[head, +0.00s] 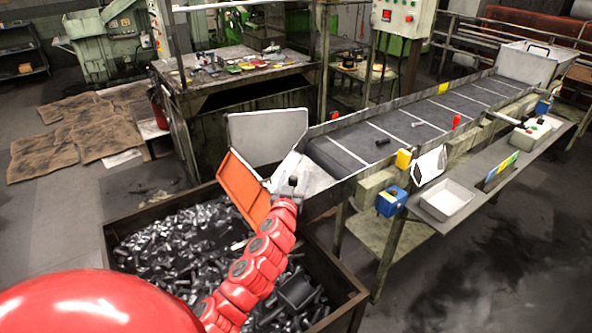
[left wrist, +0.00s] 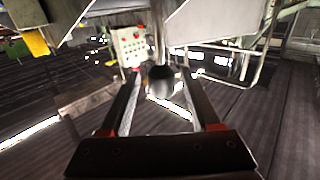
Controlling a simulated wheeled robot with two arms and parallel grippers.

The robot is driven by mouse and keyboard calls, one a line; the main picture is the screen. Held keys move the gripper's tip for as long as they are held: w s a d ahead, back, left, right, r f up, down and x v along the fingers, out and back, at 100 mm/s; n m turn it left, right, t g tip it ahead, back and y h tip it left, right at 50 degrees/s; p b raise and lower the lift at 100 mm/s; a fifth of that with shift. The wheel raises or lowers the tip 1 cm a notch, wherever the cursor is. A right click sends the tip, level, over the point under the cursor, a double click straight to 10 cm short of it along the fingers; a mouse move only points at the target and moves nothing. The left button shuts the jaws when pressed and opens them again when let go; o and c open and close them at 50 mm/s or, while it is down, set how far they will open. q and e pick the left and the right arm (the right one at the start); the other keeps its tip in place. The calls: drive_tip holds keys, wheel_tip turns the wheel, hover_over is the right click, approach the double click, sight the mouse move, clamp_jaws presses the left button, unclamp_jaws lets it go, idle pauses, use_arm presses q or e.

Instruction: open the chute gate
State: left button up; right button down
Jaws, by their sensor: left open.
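The chute (head: 305,178) is at the near end of the conveyor, with light metal walls. An orange panel (head: 243,188), which looks like the gate, is tilted at its left side above the bolt bin. My left arm reaches up over the bin, and my left gripper (head: 291,186) is small and dark at the chute mouth. In the left wrist view the two fingers are open and apart (left wrist: 162,74). A dark rounded knob (left wrist: 161,83) shows between them; I cannot tell whether they touch it. My right gripper is not in view.
A dark-walled bin (head: 345,303) full of bolts stands below the chute. A workbench (head: 235,75) stands behind.

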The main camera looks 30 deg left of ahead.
use_arm(q)
drive_tip(key=shift+p+x, duration=0.3)
drive_tip(key=shift+x, duration=1.05)
drive_tip(key=c, duration=1)
